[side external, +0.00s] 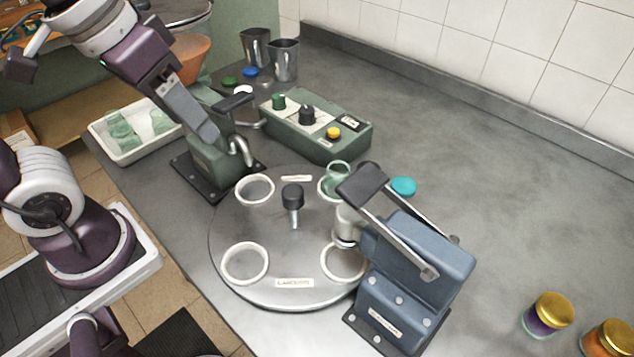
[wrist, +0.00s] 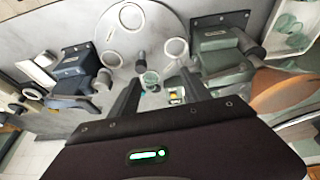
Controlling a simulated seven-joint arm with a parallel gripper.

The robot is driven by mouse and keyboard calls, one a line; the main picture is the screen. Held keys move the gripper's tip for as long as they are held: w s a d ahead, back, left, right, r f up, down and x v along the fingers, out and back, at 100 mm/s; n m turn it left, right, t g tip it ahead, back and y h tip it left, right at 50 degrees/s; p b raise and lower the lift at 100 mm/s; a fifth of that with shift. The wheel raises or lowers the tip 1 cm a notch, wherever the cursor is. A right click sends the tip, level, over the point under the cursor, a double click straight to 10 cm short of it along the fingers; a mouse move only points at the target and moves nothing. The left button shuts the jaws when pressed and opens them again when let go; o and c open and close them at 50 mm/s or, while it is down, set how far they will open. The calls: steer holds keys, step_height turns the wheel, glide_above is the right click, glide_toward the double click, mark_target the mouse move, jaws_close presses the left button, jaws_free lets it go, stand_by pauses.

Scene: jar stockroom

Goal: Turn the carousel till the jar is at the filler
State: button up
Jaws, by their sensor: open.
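The carousel (side external: 300,235) is a round grey plate with white ring seats and a dark-topped central knob (side external: 292,195). The green glass jar (side external: 337,172) stands in its far right ring, partly behind the blue lever machine (side external: 415,265); the jar also shows in the wrist view (wrist: 151,77). A green machine with a bent metal spout (side external: 240,150), seemingly the filler, stands at the carousel's far left edge. The far left ring (side external: 254,190) is empty and nearest it. My gripper (side external: 208,132) is open and empty, raised near the green machine; its fingers show in the wrist view (wrist: 162,82).
A green control box (side external: 315,125) with knobs and a yellow button stands behind the carousel. A white tray of green glass (side external: 135,130) is at the left. A teal lid (side external: 403,186) and gold-lidded jars (side external: 548,315) lie right. The bench's right side is mostly clear.

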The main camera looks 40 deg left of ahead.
steer(key=w+d+f+g, duration=0.2)
steer(key=w+d+f, duration=0.2)
steer(key=w, duration=0.3)
steer(key=n+g, duration=0.1)
steer(key=g, duration=0.1)
glide_above(293, 190)
steer(key=f, duration=0.4)
steer(key=shift+s+a+f, duration=0.25)
steer(key=shift+s+a, duration=0.05)
steer(key=shift+n, duration=0.3)
steer(key=f, duration=0.8)
steer(key=shift+w+d+f, duration=0.15)
steer(key=shift+w+d, duration=0.1)
steer(key=shift+d, duration=0.05)
jaws_close()
